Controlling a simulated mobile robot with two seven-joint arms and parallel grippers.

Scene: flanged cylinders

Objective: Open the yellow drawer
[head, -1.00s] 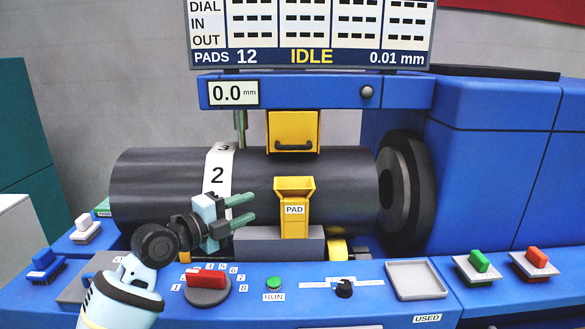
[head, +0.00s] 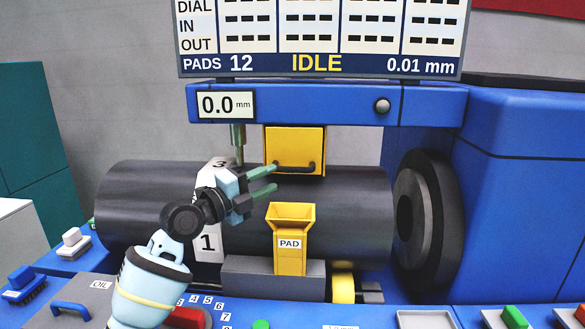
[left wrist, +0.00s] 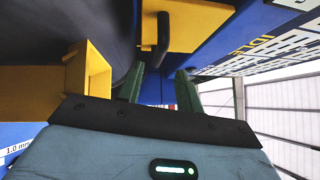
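The yellow drawer (head: 294,143) is a box front under the blue beam, above the black cylinder, with a dark bar handle (head: 295,168) along its lower part. It looks closed. In the left wrist view the drawer (left wrist: 195,25) and its handle (left wrist: 162,38) are at the top, just beyond the fingertips. My left gripper (head: 275,179) is open, its two green fingers pointing right, in front of the cylinder and just below left of the handle in the head view. In the left wrist view the fingers (left wrist: 158,82) are apart with nothing between them. My right gripper is in neither view.
The yellow PAD chute (head: 290,243) stands below the drawer, close to my left fingers. The large black cylinder (head: 140,205) lies behind my gripper. A vertical probe (head: 238,140) hangs left of the drawer. The blue beam (head: 325,104) runs above.

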